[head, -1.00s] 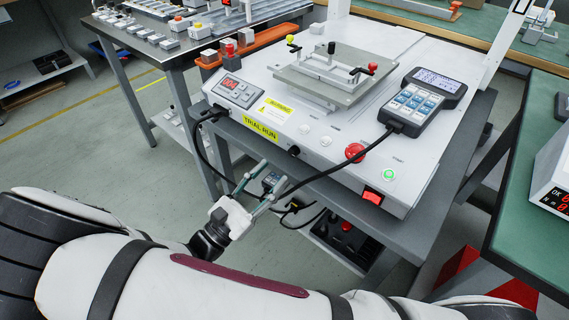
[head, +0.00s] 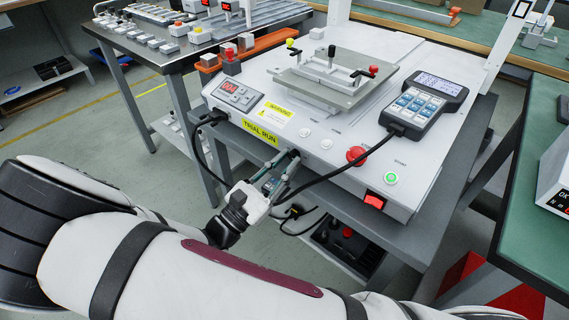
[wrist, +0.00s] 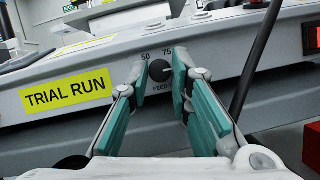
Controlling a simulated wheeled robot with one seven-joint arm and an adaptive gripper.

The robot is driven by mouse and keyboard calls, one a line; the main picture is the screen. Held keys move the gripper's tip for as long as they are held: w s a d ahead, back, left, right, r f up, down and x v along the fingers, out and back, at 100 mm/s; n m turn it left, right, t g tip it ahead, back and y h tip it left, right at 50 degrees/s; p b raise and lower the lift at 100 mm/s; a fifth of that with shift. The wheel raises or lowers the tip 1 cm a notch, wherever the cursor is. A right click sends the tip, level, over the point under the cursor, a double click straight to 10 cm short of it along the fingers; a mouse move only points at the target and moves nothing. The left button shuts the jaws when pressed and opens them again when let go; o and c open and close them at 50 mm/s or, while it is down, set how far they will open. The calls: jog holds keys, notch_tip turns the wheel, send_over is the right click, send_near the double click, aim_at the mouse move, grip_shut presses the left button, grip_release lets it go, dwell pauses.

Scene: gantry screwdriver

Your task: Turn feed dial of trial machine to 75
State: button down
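The feed dial (wrist: 159,70) is a small round black knob on the front panel of the trial machine (wrist: 60,62). In the wrist view, 50 is printed at its upper left and 75 above it; lettering below is partly covered by a finger. A pale mark crosses the knob, but I cannot tell exactly where it points. My gripper (wrist: 160,73) is open, its teal-padded fingers on either side of the dial with gaps to both. In the head view, my gripper (head: 283,158) is at the panel and its fingertips hide the dial.
A yellow TRIAL RUN label (head: 260,132) is left of the dial. A red stop button (head: 356,155), green button (head: 391,178) and red switch (head: 374,201) lie to the right. The pendant's black cable (head: 330,175) hangs close by my gripper.

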jog(key=shift+r+n+p, duration=0.1)
jog(key=shift+n+p, duration=0.3)
jog(key=shift+p, duration=0.2)
jog(key=n+t+y+p, duration=0.1)
jog(key=n+p, duration=0.1)
jog(key=p, duration=0.1)
jog(key=shift+s+d+r+n+t, duration=0.1)
jog(key=shift+n+t, duration=0.2)
jog(key=shift+n, duration=0.1)
jog(key=n+y+p, duration=0.1)
jog(key=n+p, duration=0.1)
jog(key=n+t+y+p, duration=0.1)
jog(key=n+p, duration=0.2)
jog(key=shift+s+d+y, duration=0.1)
jog(key=shift+y, duration=0.2)
jog(key=n+y+p, duration=0.1)
jog(key=n, duration=0.1)
jog(key=n+t+y+p, duration=0.1)
jog(key=n+p, duration=0.1)
jog(key=n, duration=0.1)
jog(key=shift+s, duration=0.1)
jog(key=shift+d+n+t+y+p, duration=0.1)
jog(key=shift+n+t+y+p, duration=0.3)
jog(key=shift+n+y+p, duration=0.65)
jog(key=shift+n, duration=0.75)
jog(key=c, duration=1.5)
grip_release()
jog(key=shift+o, duration=0.2)
